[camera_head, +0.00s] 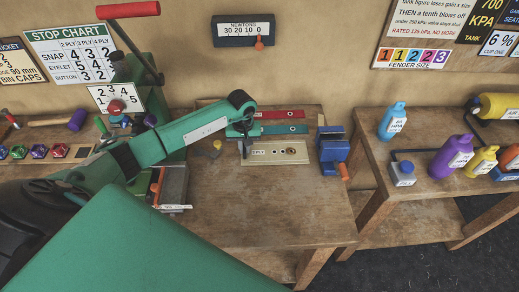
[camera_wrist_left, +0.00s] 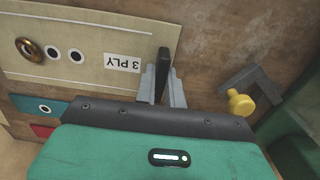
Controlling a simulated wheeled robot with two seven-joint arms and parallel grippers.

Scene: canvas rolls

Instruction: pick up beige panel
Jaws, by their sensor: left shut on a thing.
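The beige panel (camera_head: 270,154) carries a "3 PLY" label, dark holes and a brass ring, and is near the back of the middle wooden table. In the left wrist view the beige panel (camera_wrist_left: 85,45) fills the upper left, its label beside my fingers. My left gripper (camera_head: 244,148) reaches in from the left and is shut on the panel's left end; the fingers also show in the left wrist view (camera_wrist_left: 163,80). I cannot tell whether the panel is clear of the table. My right gripper is not in view.
A teal strip (camera_head: 285,129) and a red strip (camera_head: 282,114) lie behind the panel. A blue clamp-like block (camera_head: 332,149) stands at its right. A yellow knob (camera_wrist_left: 240,102) is near my gripper. The table's front (camera_head: 270,215) is clear. Bottles (camera_head: 393,121) stand on the right table.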

